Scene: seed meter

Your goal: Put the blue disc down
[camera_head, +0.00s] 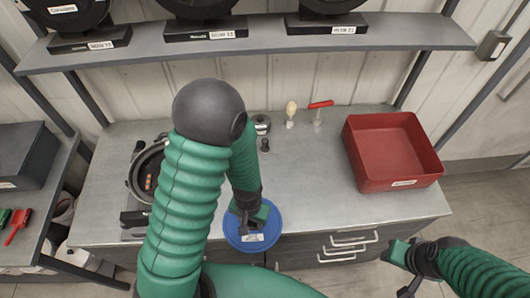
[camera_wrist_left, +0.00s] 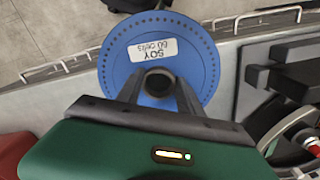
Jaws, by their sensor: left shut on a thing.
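The blue disc (camera_head: 270,232) has a white label and a ring of small holes; the label reads SOY 60 cells in the left wrist view (camera_wrist_left: 193,78). My left gripper (camera_head: 245,212) is shut on the dark hub at the disc's centre, and its two fingers (camera_wrist_left: 158,90) show there in the left wrist view. The disc is held at the bench's front edge, overlapping the drawer fronts in the head view. My right gripper (camera_head: 402,270) is at the lower right, in front of the bench and away from the disc; its finger opening is unclear.
The grey bench (camera_head: 310,175) has free room in its middle. A red tray (camera_head: 420,178) stands at the right. A round black seed meter (camera_head: 137,180) is at the left, partly behind my left arm. A red-handled tool (camera_head: 320,105) and a pale-topped brush (camera_head: 291,112) stand at the back.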

